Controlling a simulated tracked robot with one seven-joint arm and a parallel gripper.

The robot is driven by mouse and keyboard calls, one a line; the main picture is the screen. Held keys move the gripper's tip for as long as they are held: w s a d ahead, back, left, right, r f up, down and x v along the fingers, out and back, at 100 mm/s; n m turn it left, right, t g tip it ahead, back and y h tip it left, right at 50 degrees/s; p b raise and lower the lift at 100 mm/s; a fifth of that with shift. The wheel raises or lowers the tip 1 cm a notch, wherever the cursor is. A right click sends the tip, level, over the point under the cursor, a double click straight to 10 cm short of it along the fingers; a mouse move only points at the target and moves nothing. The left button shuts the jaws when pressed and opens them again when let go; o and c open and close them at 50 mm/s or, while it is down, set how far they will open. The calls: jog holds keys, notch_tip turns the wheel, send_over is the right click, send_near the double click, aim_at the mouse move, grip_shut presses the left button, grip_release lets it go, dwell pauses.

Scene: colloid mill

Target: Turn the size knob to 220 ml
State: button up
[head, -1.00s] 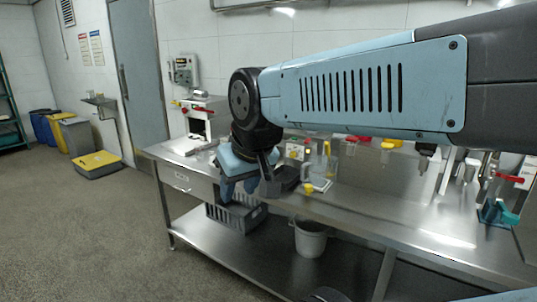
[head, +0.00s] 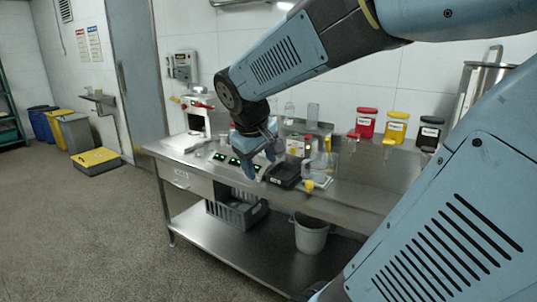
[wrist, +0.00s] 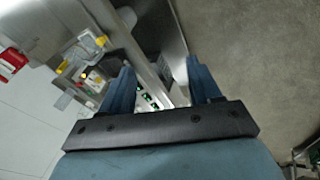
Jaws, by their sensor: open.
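My gripper (head: 258,158) is in front of and above the steel bench in the head view, with its fingers apart and nothing between them. It also shows open in the wrist view (wrist: 160,72). A low panel with small green displays (head: 235,161) lies on the bench just behind and beside the gripper, partly covered by it. Green displays also show near the left finger in the wrist view (wrist: 148,98). I cannot make out the size knob or any 220 ml marking; the gripper may hide it.
The steel bench (head: 350,190) carries a black scale-like tray (head: 284,174), a clear jug (head: 320,163) and a white machine (head: 197,118). Red (head: 367,124), yellow (head: 396,127) and black (head: 430,132) containers hang on the wall. A grey crate (head: 238,210) and bucket (head: 311,233) are below.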

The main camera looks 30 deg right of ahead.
aim_at(293, 152)
jog(key=w+d+f+n+g+h, duration=0.25)
jog(key=w+d+n+h, duration=0.2)
jog(key=w+d, duration=0.6)
jog(key=w+d+f+n+g+h, duration=0.1)
jog(key=w+d+f+n+h, duration=0.35)
jog(key=w+d, duration=0.6)
jog(key=w+d+f+n+t+h, duration=0.1)
jog(key=w+d+f+n+t, duration=0.1)
jog(key=w+d+f+n, duration=0.1)
jog(key=w+d+f+n+t+h, duration=0.1)
jog(key=w+d+f+n+t, duration=0.1)
jog(key=w+d+f+n, duration=0.2)
jog(key=w+d+f+n+t+h, duration=0.1)
jog(key=w+d+f+n+t, duration=0.2)
jog(key=w+f, duration=0.4)
jog(key=shift+w+d+f+n+h, duration=0.2)
jog(key=shift+d+f+n, duration=0.05)
jog(key=shift+f+n, duration=0.15)
jog(key=shift+w+d+f+n+h, duration=0.2)
jog(key=shift+f+n, duration=0.2)
jog(key=x, duration=1.3)
jog(key=shift+w+d, duration=0.2)
jog(key=shift+d, duration=0.05)
jog(key=c, duration=1)
jog(key=shift+w+a, duration=0.1)
jog(key=shift+a, duration=0.2)
jog(key=shift+d+r, duration=0.1)
jog(key=shift+d, duration=0.15)
jog(key=shift+c, duration=0.2)
